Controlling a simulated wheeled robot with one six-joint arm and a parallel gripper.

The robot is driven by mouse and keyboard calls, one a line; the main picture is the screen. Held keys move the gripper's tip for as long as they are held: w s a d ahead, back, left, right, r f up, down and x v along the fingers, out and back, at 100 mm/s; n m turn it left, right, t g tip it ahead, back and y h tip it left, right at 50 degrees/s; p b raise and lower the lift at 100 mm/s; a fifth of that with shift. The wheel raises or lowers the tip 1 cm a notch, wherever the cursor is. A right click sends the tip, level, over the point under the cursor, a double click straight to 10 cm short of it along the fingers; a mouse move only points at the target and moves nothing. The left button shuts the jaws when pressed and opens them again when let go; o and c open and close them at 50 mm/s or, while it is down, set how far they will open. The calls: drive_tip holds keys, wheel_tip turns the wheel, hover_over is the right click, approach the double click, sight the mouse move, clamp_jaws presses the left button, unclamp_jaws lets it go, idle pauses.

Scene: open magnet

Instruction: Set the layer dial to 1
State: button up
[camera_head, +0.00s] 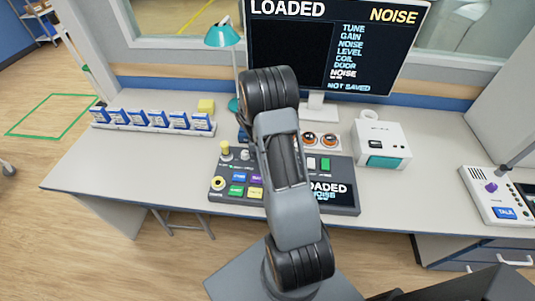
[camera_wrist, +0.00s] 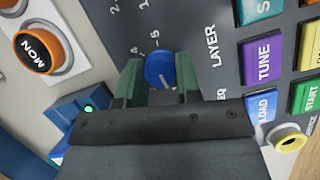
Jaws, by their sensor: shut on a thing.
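In the wrist view, the blue layer dial (camera_wrist: 158,66) sits on the dark console panel beside the printed word LAYER (camera_wrist: 212,47). Pale numbers and ticks are printed around its far side. The two green fingers of my gripper (camera_wrist: 159,70) are on either side of the dial, shut on it. A pale line shows on the dial face, but I cannot tell which number it points at. In the head view, my arm covers the dial and the gripper; part of the dark console (camera_head: 340,206) shows around it.
In the head view, a monitor (camera_head: 335,45) reads LOADED and NOISE. A teal lamp (camera_head: 223,36) and a white box (camera_head: 381,143) stand behind the console.

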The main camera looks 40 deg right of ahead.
drive_tip(key=shift+w+r, duration=0.1)
drive_tip(key=shift+w, duration=0.05)
drive_tip(key=o, duration=0.9)
drive_tip(key=v, duration=1.3)
drive_tip(key=shift+r+b, duration=0.3)
drive_tip(key=shift+b, duration=0.05)
